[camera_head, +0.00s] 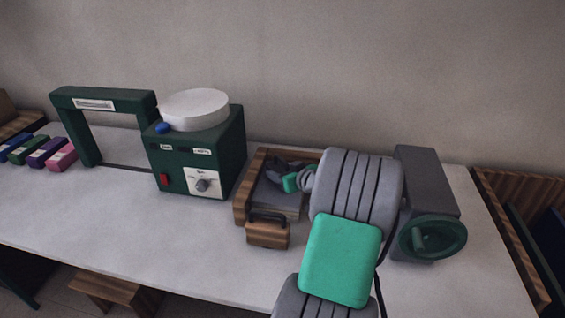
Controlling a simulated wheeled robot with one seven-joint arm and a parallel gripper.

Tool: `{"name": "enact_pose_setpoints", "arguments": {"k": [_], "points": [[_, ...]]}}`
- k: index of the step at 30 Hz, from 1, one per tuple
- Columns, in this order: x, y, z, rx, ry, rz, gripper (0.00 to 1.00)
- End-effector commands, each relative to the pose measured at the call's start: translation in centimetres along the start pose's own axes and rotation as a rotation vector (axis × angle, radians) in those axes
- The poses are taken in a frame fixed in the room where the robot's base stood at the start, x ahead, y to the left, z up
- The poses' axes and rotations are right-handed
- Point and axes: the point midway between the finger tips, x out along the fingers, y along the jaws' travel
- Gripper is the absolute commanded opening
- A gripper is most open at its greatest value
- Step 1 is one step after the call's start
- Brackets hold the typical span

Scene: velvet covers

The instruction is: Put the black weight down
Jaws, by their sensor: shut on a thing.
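My gripper (279,171) is at the wooden box (242,196), low within its walls, right of the green machine. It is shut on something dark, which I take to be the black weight. The weight and the fingers are both dark and small here, so I cannot tell them apart clearly. My grey and green arm hides the right part of the box. I cannot tell whether the weight touches the box's grey inner surface.
A green machine (200,160) with a white round top (195,108) stands left of the box. A green frame (105,98) and several coloured blocks (48,150) are farther left. A grey device with a green wheel (433,238) stands right. The white table's (150,228) front left is clear.

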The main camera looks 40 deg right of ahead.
Motion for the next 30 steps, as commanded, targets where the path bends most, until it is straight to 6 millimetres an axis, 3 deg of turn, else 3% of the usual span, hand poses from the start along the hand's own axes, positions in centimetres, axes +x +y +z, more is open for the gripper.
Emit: {"name": "enact_pose_setpoints", "arguments": {"k": [11,12,20,30], "points": [[0.1,0.15,-0.25,-0.009,0.013,0.003,0.0],[0.14,0.04,0.23,-0.003,0.004,0.001,0.56],[0.11,0.04,0.16,-0.003,0.004,0.001,0.76],[-0.56,0.13,-0.11,-0.003,0.005,0.003,0.76]]}}
